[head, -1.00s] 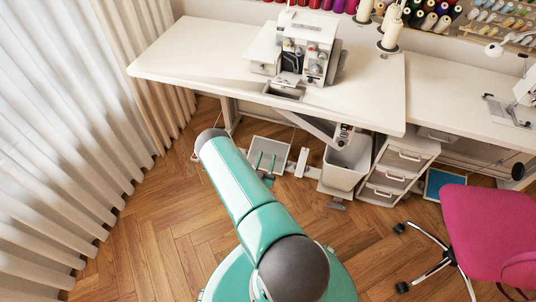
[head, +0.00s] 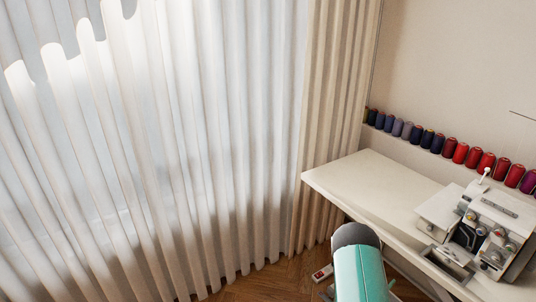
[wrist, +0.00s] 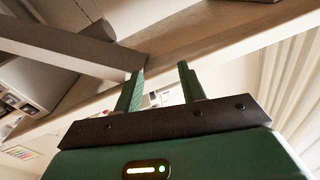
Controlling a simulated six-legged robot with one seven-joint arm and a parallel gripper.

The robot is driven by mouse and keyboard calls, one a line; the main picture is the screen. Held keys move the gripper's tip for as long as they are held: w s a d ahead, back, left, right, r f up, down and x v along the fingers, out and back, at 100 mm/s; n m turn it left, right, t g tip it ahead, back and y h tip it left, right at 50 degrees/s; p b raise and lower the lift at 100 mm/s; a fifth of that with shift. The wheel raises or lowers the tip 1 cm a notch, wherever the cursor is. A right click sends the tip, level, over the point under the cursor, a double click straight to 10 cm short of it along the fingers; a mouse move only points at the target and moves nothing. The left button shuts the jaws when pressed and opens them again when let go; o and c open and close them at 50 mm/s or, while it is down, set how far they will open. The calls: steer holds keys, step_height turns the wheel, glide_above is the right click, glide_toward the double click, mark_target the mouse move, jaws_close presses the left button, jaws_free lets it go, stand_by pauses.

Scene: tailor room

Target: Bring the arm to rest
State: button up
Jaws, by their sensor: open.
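My gripper (wrist: 160,73) shows in the wrist view with its two green fingers apart and nothing between them. Beyond the fingers is a pale beam or table edge (wrist: 235,48), seen from below; I cannot tell how far off it is. In the head view my teal arm with its dark grey joint (head: 357,236) shows at the bottom, in front of the sewing table. The gripper itself is hidden in the head view.
The white sewing table (head: 365,180) stands at the right with a serger (head: 490,228) on it. Thread spools (head: 460,152) line the wall behind. White curtains (head: 150,170) fill the left, with a beige curtain (head: 325,120) beside them. A little wooden floor (head: 270,280) shows below.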

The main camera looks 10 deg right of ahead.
steer(key=w+a+r+t+y, duration=0.1)
steer(key=w+a+r+y, duration=0.25)
steer(key=w+r, duration=0.45)
steer(key=w+a+r+n+t+y, duration=0.15)
steer(key=a+r+n+y, duration=0.45)
steer(key=a+r, duration=0.85)
steer(key=s+a+r+n+g+y, duration=0.2)
steer(key=s+a+r+n+y, duration=0.35)
steer(key=s+a+r, duration=0.85)
steer(key=s+a+r+n+g, duration=0.1)
steer(key=s+r+g, duration=0.1)
steer(key=s, duration=0.7)
steer(key=s+a+r+n+g+y, duration=0.1)
steer(key=s+a+n, duration=0.1)
steer(key=s, duration=0.8)
steer(key=shift+s+r+g, duration=0.2)
steer(key=shift+r+g, duration=0.15)
steer(key=shift+c, duration=0.4)
